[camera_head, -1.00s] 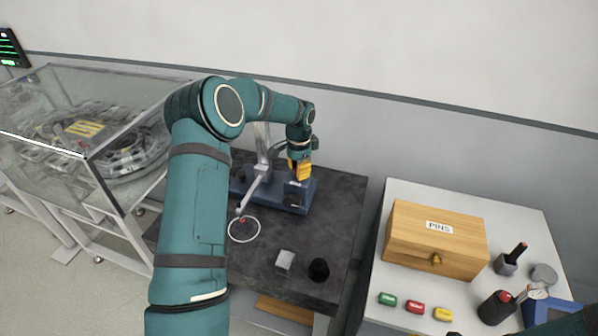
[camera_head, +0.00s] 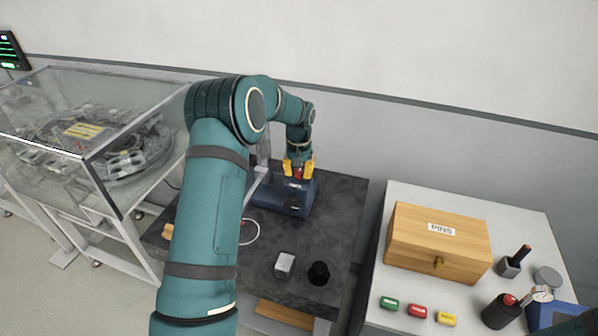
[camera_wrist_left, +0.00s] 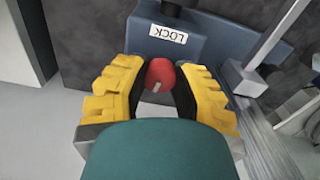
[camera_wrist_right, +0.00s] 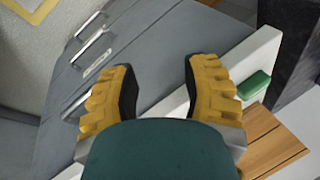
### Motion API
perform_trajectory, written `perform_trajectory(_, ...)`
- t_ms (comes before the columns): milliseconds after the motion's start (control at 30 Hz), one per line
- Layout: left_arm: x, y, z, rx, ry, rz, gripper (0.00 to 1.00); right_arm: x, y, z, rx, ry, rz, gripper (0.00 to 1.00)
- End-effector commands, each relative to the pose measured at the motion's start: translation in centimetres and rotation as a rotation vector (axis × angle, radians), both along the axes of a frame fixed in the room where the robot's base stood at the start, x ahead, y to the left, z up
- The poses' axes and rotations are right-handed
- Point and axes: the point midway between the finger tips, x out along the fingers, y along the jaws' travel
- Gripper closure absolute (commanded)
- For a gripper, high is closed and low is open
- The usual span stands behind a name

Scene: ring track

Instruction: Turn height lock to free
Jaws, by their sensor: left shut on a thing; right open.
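The height lock is a red knob (camera_wrist_left: 160,74) on the blue base (camera_head: 283,203) of the stand on the dark table. A white LOCK label (camera_wrist_left: 168,34) sits beside it in the left wrist view. My left gripper (camera_head: 298,168) points down over the base, its yellow fingers on both sides of the red knob, shut on it. In the left wrist view my left gripper (camera_wrist_left: 160,84) hides part of the knob's surroundings. A pale mark shows on the knob. My right gripper (camera_wrist_right: 160,82) is open and empty in the right wrist view.
A silver block (camera_head: 285,264) and a black cylinder (camera_head: 318,273) stand at the dark table's front. The right table holds a wooden PINS box (camera_head: 437,242), green (camera_head: 389,303), red (camera_head: 417,311) and yellow pieces (camera_head: 447,318). A glass case (camera_head: 90,130) stands left.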

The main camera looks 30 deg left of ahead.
Motion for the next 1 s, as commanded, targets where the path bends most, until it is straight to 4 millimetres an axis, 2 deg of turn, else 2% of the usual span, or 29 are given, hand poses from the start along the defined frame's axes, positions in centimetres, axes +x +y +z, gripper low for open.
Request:
perform_trajectory(333,-0.09,-0.01,-0.09,0.000,0.004,0.147,1.00,-0.01,0.01,-0.01,0.000,0.000,0.000,0.53)
perform_trajectory(900,-0.12,-0.03,-0.14,-0.001,0.005,0.176,1.00,-0.01,0.01,-0.01,0.000,0.000,0.000,0.53)
perform_trajectory(933,-0.12,-0.03,-0.14,-0.001,0.005,0.176,0.64,-0.01,0.01,-0.01,0.000,0.000,0.000,0.53)
perform_trajectory(1000,-0.10,-0.04,-0.13,0.000,0.004,0.176,0.40,-0.01,0.01,-0.01,0.000,0.000,0.000,0.53)
